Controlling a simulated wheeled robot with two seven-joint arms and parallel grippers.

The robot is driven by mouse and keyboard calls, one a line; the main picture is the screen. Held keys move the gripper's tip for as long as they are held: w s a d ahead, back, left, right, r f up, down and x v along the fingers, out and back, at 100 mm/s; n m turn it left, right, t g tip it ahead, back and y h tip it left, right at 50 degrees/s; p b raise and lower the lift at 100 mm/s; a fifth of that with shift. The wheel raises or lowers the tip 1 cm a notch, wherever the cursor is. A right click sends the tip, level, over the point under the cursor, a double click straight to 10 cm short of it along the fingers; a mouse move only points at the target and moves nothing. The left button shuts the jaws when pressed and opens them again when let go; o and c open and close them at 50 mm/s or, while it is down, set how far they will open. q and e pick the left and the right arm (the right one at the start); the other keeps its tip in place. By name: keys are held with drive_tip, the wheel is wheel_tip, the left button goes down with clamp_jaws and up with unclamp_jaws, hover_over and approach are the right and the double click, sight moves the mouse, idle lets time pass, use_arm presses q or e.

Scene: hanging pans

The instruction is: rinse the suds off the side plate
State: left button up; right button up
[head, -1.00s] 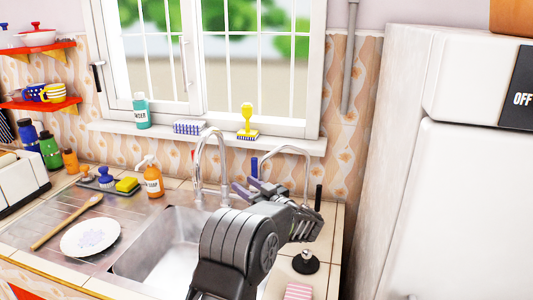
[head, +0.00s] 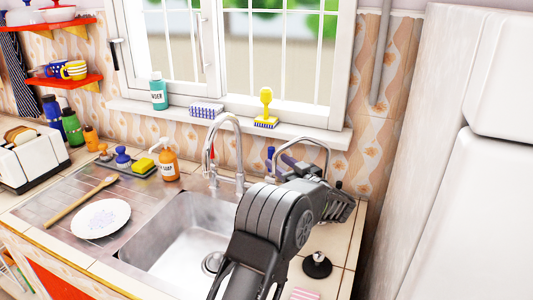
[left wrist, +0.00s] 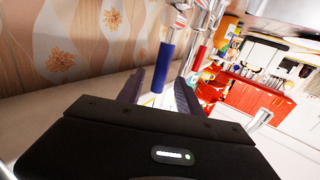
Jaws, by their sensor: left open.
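The side plate (head: 122,229) lies on the metal drainboard left of the sink, with pale bluish suds on its middle. The steel sink (head: 172,240) looks empty, and no water runs from the curved tap (head: 209,150). My left gripper (head: 283,164) is behind the sink, right of the tap, partly hidden by my arm. In the left wrist view, my left gripper (left wrist: 161,78) is open, with the tap's blue handle (left wrist: 165,62) appearing between its fingers; I cannot tell whether they touch it. The red handle (left wrist: 198,60) is just to the right. My right gripper is out of view.
A wooden spoon (head: 78,203) lies behind the plate. A soap bottle (head: 168,166), yellow sponge (head: 143,165) and brushes stand behind the drainboard. A black stopper (head: 317,266) sits on the counter right of the sink. The window sill is behind the tap.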

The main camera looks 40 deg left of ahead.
use_arm(q)
drive_tip(key=p+x, duration=0.1)
drive_tip(key=x, duration=0.6)
drive_tip(key=shift+a, duration=0.25)
drive_tip(key=shift+c, duration=0.4)
clamp_jaws()
drive_tip(key=shift+w, duration=0.1)
idle(0.6)
